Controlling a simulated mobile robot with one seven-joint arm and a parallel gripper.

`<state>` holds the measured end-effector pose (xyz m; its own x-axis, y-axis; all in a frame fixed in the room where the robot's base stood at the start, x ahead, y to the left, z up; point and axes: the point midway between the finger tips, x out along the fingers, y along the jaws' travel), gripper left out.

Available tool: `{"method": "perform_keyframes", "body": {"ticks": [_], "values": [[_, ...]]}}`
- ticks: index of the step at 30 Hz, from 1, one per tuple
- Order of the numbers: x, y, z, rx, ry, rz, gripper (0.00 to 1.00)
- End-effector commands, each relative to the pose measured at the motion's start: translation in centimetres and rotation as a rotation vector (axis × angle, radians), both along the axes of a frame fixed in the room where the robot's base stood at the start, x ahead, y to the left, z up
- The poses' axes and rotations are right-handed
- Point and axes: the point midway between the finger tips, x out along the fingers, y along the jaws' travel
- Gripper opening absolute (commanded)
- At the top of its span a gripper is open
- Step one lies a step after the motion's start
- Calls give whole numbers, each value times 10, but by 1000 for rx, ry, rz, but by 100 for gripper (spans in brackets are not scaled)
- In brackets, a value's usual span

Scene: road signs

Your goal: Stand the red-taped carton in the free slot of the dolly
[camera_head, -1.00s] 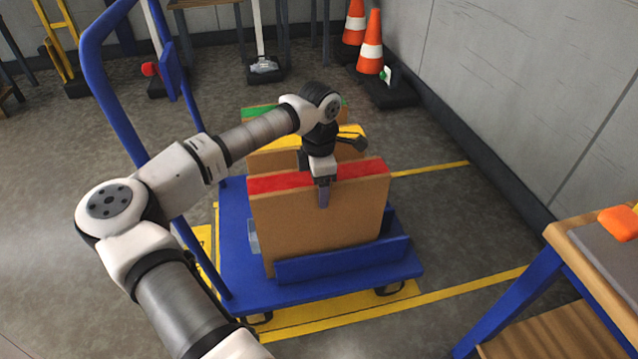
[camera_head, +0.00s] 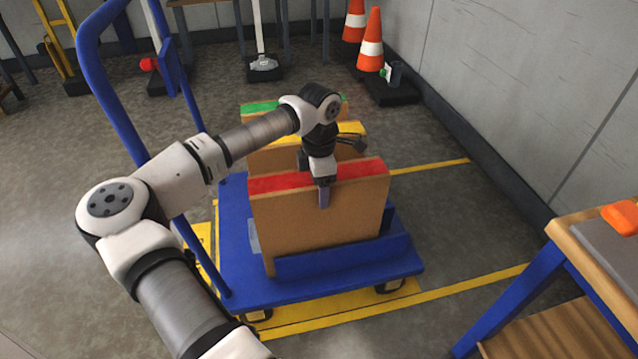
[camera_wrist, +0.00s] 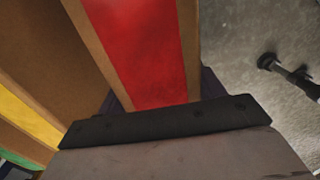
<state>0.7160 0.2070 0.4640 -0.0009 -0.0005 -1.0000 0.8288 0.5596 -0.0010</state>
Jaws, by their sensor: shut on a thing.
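The red-taped carton (camera_head: 325,220) stands upright at the near end of the blue dolly (camera_head: 300,290), behind a low blue front wall (camera_head: 345,257) that hides its lower edge. My gripper (camera_head: 323,192) is shut on the top edge of this carton, near its middle. In the wrist view the red tape (camera_wrist: 145,50) runs up from the gripper. A yellow-taped carton (camera_head: 265,160) and a green-taped carton (camera_head: 258,108) stand behind it on the dolly, partly hidden by my arm. Whether the red-taped carton rests on the deck cannot be seen.
The dolly's tall blue handle (camera_head: 95,90) rises at the left, beside my arm. A workbench (camera_head: 590,260) with an orange item (camera_head: 620,219) stands at the right. Traffic cones (camera_head: 370,42) stand by the back wall. Floor between dolly and right wall is clear.

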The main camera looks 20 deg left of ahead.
Motion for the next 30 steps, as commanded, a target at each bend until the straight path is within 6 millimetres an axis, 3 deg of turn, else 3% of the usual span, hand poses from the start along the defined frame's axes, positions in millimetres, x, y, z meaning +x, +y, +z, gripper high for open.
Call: {"method": "perform_keyframes", "body": {"ticks": [1, 6, 17, 20, 30], "values": [[1, 0, 1, 0, -2, 0, 71], [0, 0, 1, 0, -1, 0, 93], [0, 0, 5, 1, 1, 0, 93], [0, 0, 19, 2, -1, 0, 93], [0, 0, 97, 2, -2, 0, 93]]}}
